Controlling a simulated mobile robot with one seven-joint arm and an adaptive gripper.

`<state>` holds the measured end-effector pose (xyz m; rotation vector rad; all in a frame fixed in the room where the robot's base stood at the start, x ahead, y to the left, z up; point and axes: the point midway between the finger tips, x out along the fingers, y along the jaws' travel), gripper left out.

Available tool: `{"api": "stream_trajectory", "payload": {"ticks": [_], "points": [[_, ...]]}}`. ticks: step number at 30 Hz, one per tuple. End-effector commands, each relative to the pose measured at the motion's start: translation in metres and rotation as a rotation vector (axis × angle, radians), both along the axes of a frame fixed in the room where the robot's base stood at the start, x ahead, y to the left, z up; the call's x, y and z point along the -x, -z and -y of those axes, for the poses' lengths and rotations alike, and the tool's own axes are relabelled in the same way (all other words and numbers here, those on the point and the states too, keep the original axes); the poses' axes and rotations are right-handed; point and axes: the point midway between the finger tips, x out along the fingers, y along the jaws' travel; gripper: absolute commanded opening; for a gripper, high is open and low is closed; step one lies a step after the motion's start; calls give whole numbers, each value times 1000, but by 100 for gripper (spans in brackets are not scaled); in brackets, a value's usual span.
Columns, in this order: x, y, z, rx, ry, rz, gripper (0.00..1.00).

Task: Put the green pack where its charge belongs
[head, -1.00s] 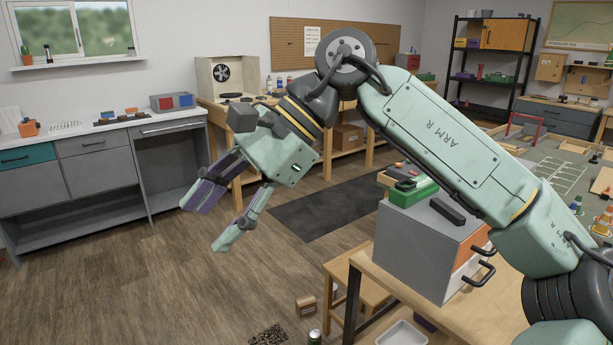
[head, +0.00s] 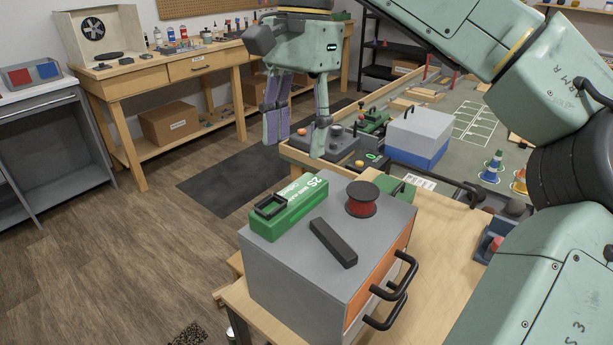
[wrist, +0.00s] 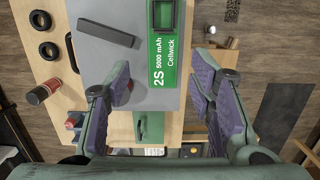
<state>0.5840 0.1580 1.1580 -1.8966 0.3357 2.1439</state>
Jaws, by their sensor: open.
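The green pack (head: 290,208) lies on top of a grey cabinet (head: 300,275) with an orange front. In the wrist view the pack (wrist: 163,65) reads "2S 5000 mAh Cellwick". My gripper (head: 298,143) is open and empty, above and behind the cabinet, fingers pointing down. In the wrist view the fingers (wrist: 166,72) spread to either side of the pack's near end, apart from it. A second green object (head: 395,190) lies beyond the cabinet, partly hidden. I cannot read any charge mark.
A black bar (head: 333,242) and a red spool (head: 362,197) share the cabinet top. Beyond are a blue-and-white box (head: 420,135), a green vehicle (head: 370,125) and cones (head: 490,168). Floor at left is clear.

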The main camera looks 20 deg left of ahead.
Motion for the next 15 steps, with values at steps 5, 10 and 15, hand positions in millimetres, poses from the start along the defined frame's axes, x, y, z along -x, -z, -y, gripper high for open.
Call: {"api": "stream_trajectory", "payload": {"ticks": [5,10,15], "points": [[2,17,-1,0,-3,-3,49],[5,43,-2,-2,-5,-4,49],[7,56,-3,-2,-2,-1,49]]}}
